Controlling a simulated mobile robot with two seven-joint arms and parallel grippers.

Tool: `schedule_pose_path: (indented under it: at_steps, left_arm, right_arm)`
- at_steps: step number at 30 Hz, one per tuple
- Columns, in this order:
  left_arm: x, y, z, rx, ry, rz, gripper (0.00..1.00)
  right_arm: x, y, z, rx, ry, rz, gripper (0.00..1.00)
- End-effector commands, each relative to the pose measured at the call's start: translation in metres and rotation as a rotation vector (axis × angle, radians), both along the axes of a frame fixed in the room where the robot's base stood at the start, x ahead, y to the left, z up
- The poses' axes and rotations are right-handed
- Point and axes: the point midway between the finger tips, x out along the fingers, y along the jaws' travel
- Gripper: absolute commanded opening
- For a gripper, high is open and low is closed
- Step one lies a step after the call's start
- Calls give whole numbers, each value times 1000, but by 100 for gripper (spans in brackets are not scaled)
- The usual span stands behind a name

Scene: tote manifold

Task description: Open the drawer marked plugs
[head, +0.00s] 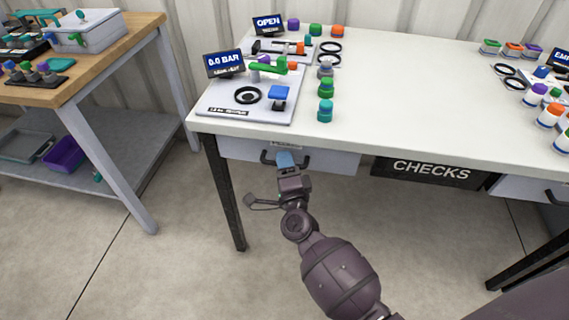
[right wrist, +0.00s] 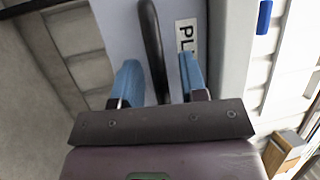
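The drawer (head: 335,163) hangs under the left end of the white table, its front flush under the tabletop. It looks closed. Its dark bar handle (head: 267,157) shows beside my right gripper (head: 285,158). My left gripper is not in view.
A sign reading CHECKS (head: 430,171) hangs under the table to the right, with another drawer (head: 525,188) beyond it. A dark table leg (head: 225,190) stands left of my right gripper. A wooden bench (head: 110,60) is at far left. The floor in front is clear.

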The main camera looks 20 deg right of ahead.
Motion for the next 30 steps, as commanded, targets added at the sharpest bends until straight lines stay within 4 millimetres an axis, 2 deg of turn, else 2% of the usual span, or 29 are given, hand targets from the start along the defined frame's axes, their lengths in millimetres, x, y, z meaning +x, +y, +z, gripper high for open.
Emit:
schedule_pose_path:
  at_steps: [6, 14, 30]
  left_arm:
    - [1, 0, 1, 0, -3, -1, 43]
    - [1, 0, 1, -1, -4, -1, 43]
    - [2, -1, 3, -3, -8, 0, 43]
  right_arm:
    - [0, 0, 0, -1, 0, 0, 39]
    - [0, 0, 0, -1, 0, 0, 0]
    - [0, 0, 0, -2, 0, 0, 0]
